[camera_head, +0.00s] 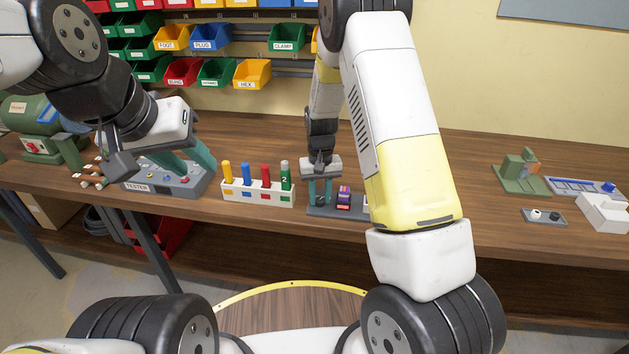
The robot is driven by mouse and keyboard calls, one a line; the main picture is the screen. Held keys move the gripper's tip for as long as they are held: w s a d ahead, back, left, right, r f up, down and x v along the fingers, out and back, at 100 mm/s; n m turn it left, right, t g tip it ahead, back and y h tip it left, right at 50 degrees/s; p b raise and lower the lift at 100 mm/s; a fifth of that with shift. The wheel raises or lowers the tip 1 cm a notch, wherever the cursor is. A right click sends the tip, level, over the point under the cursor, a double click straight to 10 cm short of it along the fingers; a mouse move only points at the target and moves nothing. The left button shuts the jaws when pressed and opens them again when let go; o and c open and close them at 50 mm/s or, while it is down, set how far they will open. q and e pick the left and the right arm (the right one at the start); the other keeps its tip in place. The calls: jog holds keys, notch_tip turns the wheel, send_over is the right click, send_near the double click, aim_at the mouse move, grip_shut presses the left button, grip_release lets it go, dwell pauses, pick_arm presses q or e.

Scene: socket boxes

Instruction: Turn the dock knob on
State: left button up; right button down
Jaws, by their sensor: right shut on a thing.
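The dock is a dark grey base (345,213) on the workbench with a small purple and orange stack (344,196) on it; my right arm hides its right end. My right gripper (320,201) points down at the left end of this base, with its two teal fingers close together. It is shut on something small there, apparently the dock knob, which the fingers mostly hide. I cannot tell which way the knob is turned. My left gripper (190,169) is open above the grey tester box (137,187), with its teal fingers apart and nothing visible between them.
A white rack (257,193) with several coloured cylinders stands between the grippers. A green machine (30,118) is at far left. Green and blue fixtures (520,172) and a white block (603,212) lie at right. Coloured bins (252,74) hang behind. The bench right of my arm has free room.

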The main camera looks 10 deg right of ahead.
aim_at(320, 199)
jog(key=shift+m, duration=0.5)
jog(key=c, duration=1.1)
grip_release()
jog(key=shift+r, duration=3.9)
